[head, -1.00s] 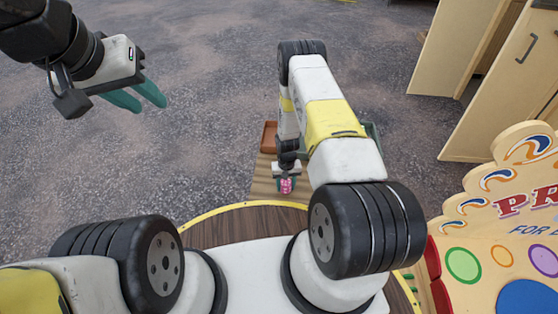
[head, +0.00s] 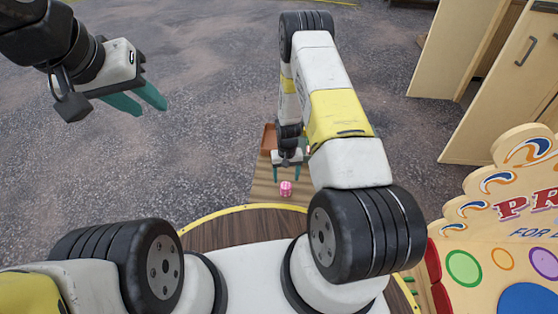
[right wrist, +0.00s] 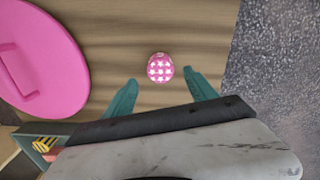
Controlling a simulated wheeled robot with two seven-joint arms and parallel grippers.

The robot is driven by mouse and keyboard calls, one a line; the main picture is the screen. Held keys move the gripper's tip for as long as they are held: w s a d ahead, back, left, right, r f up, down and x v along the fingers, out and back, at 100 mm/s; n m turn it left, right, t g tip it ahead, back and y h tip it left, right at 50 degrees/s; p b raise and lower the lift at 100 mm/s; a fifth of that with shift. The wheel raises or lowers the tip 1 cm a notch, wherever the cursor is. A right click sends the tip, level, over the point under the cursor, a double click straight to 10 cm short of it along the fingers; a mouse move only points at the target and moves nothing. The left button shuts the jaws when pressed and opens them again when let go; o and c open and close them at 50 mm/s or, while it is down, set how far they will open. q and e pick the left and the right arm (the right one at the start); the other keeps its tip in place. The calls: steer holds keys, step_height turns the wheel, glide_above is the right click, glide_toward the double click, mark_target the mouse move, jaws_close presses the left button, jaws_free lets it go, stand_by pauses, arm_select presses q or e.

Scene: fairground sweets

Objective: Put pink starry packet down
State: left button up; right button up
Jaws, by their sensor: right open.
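The pink starry packet (head: 286,188) rests on a wooden surface (head: 265,186) in the head view. In the right wrist view the packet (right wrist: 160,67) is pink with white stars and lies just beyond my fingertips, with nothing touching it. My right gripper (head: 286,172) is open and empty, a little beyond the packet in the head view; its two teal fingers (right wrist: 161,88) are spread apart in the right wrist view. My left gripper (head: 140,103) hangs over the grey ground at the upper left, its teal fingers apart and nothing between them.
A large pink round lid-like object (right wrist: 62,60) lies left of the packet. A dark green tray (right wrist: 28,142) holds a yellow-and-black striped item (right wrist: 44,145). A brown tray (head: 268,138) stands at the far end of the surface. A painted sign board (head: 480,240) stands at right.

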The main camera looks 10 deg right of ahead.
step_height(320, 180, up, 4)
step_height(320, 180, up, 31)
steer(key=t+y, duration=0.1)
steer(key=t, duration=0.2)
glide_above(286, 186)
steer(key=s+a, duration=0.1)
steer(key=s+r+t, duration=0.1)
steer(key=s+r, duration=0.8)
steer(key=s, duration=0.2)
steer(key=s+a+r+n+t+y, duration=0.1)
steer(key=s+r+t, duration=0.1)
steer(key=s+r, duration=0.7)
steer(key=s, duration=0.3)
steer(key=shift+s+a+r, duration=0.15)
steer(key=shift+s+r, duration=0.05)
steer(key=shift+r, duration=0.2)
